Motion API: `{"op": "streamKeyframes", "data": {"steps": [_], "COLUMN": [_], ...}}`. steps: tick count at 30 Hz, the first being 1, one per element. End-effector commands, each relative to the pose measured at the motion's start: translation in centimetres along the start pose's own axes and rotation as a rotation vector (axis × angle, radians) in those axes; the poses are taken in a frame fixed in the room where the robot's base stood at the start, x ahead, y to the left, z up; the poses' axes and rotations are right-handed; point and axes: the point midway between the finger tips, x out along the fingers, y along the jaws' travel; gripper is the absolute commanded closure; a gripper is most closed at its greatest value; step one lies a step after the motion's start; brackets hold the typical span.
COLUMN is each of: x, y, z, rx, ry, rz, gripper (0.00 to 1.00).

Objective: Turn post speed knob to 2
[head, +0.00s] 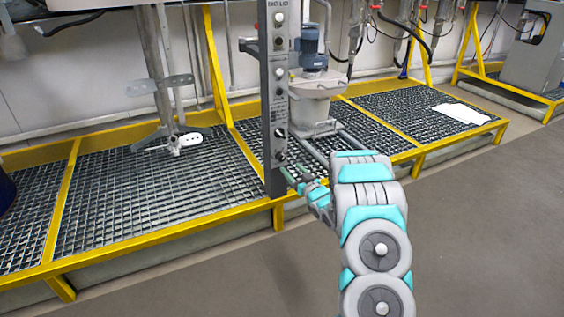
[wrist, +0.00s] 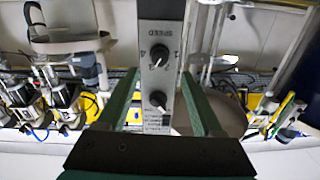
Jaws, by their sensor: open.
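The grey post (head: 276,110) stands upright at the grating's front edge, with dark knobs down its narrow panel. In the wrist view, where the lettering is upside down, the post's speed knob (wrist: 158,57) is black, beside the word SPEED and small numerals. It has a pale pointer mark, but I cannot tell exactly which numeral it points to. A second black knob (wrist: 158,99) is nearer my gripper's base in that view. My gripper (wrist: 158,75) is open, its green fingers on either side of the panel. In the head view my gripper (head: 294,178) is at the post's lower part.
A drum with a blue motor (head: 310,45) stands behind the post. A metal agitator shaft (head: 165,90) hangs at left over the yellow-edged grating (head: 110,205). White sheets (head: 461,113) lie on the grating at right. The floor (head: 470,220) at right is clear.

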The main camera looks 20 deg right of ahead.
Motion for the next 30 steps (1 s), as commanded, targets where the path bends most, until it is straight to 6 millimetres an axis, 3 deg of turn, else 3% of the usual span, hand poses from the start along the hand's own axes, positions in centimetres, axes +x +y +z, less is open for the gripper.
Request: {"op": "streamKeyframes", "data": {"steps": [16,26,30], "x": [6.5,7.2,7.2], "y": [-0.1,-0.1,0.0], "z": [0.0,-0.1,-0.1], "rx": [-0.001,-0.001,-0.001], "ry": [-0.001,-0.001,-0.001], "rz": [-0.001,0.0,0.0], "gripper": [0.32,0.32,0.44]}}
